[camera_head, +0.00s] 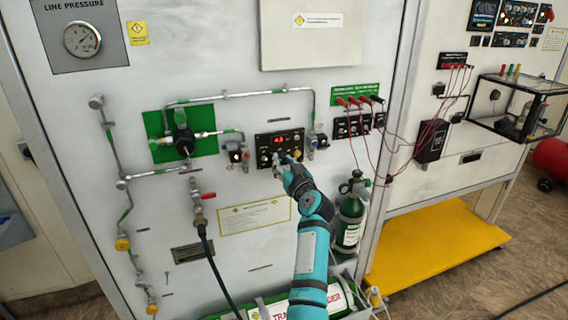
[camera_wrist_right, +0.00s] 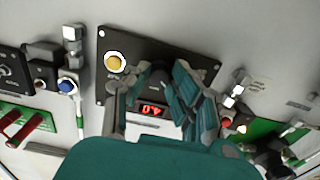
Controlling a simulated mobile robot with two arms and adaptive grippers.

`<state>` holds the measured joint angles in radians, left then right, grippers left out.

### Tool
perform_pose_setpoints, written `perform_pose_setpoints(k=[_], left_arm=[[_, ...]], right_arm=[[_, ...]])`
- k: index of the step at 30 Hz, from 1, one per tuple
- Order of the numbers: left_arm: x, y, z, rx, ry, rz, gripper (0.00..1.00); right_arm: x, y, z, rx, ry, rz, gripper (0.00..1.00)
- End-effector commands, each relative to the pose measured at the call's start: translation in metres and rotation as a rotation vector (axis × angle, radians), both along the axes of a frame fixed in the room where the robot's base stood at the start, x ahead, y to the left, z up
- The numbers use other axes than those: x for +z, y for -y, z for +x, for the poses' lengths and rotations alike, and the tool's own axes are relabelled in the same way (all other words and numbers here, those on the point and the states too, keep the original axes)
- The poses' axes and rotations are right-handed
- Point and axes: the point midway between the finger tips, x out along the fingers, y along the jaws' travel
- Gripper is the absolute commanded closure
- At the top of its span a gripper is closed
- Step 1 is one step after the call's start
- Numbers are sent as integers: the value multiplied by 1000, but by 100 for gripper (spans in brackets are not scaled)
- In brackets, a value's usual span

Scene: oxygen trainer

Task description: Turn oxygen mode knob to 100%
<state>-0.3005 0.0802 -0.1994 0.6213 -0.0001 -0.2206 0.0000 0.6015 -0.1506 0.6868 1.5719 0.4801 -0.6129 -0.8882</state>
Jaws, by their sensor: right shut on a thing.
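The black control panel (camera_head: 263,148) with a red lit display (camera_head: 279,139) is on the white wall of the trainer. The panel (camera_wrist_right: 206,63) also shows upside down in the right wrist view, with a yellow button (camera_wrist_right: 115,62) and the red display (camera_wrist_right: 152,109); its digits are not clear. My right gripper (camera_head: 284,163) is at the panel's lower edge. In the right wrist view my right gripper (camera_wrist_right: 158,76) is shut on a dark knob (camera_wrist_right: 157,69), mostly hidden between the fingers. The knob's pointer and labels cannot be read. My left gripper is not in view.
Metal pipes and fittings (camera_head: 240,95) run left of and above the panel. A fitting (camera_head: 312,142) stands close to its right side. A green cylinder (camera_head: 350,222) stands right of my right arm. Red cables (camera_head: 420,130) hang further right.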

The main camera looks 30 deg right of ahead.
Motion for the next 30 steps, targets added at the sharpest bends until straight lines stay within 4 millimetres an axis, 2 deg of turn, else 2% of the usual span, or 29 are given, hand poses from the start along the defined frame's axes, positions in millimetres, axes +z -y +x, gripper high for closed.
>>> perform_pose_setpoints(k=[11,30], left_arm=[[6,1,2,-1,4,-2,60],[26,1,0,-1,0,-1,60]], right_arm=[[1,-1,0,1,35,150,100],[3,-1,1,1,169,700,100]])
